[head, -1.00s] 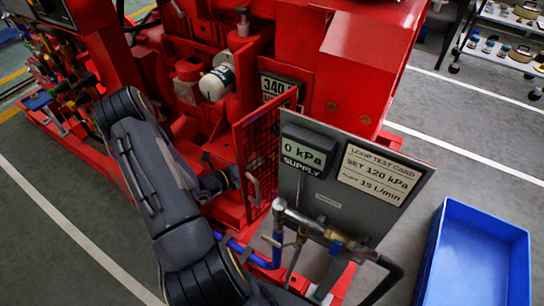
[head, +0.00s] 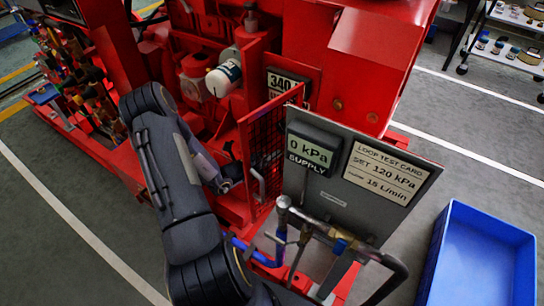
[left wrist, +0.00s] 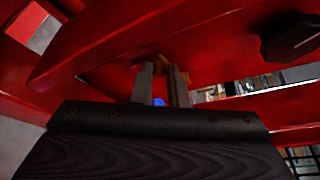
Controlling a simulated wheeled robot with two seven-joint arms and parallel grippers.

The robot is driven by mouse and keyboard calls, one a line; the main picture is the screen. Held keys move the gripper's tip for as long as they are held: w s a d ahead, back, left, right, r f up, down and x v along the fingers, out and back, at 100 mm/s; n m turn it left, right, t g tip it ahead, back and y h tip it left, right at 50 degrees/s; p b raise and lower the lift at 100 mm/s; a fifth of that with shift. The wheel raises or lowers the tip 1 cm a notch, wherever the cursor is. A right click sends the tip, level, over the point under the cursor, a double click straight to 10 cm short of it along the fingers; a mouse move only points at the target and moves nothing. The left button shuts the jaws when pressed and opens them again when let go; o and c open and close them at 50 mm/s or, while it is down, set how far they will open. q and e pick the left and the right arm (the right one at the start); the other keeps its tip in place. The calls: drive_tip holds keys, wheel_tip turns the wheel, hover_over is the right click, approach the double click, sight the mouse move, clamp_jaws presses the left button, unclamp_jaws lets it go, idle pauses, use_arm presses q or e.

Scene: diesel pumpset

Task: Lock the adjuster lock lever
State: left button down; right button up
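The red diesel pumpset (head: 375,45) fills the upper middle of the head view. My left gripper (head: 232,177) reaches into it, left of a red mesh guard (head: 262,150); its fingertips are hard to make out there. In the left wrist view, the two grey fingers of my left gripper (left wrist: 160,75) stand a little apart under a red part. A small brass-brown piece (left wrist: 158,60) shows at the fingertips; whether the fingers touch it is unclear. A blue spot shows between the fingers. I cannot identify the adjuster lock lever for certain. My right gripper is out of view.
A grey panel (head: 330,205) with a 0 kPa supply display and test card stands right of the guard. A pipe (head: 300,215) and hose run before it. A dark knob (left wrist: 292,38) is at upper right in the wrist view. A blue bin (head: 480,265) stands lower right.

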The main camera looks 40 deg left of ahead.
use_arm(q)
drive_tip(key=shift+r+m+g+y+p, duration=0.3)
drive_tip(key=shift+r+m+y+p, duration=0.3)
drive_tip(key=shift+m, duration=0.3)
drive_tip(key=shift+r, duration=0.1)
drive_tip(key=c, duration=1.4)
unclamp_jaws()
drive_tip(key=v, duration=0.8)
drive_tip(key=shift+p, duration=0.35)
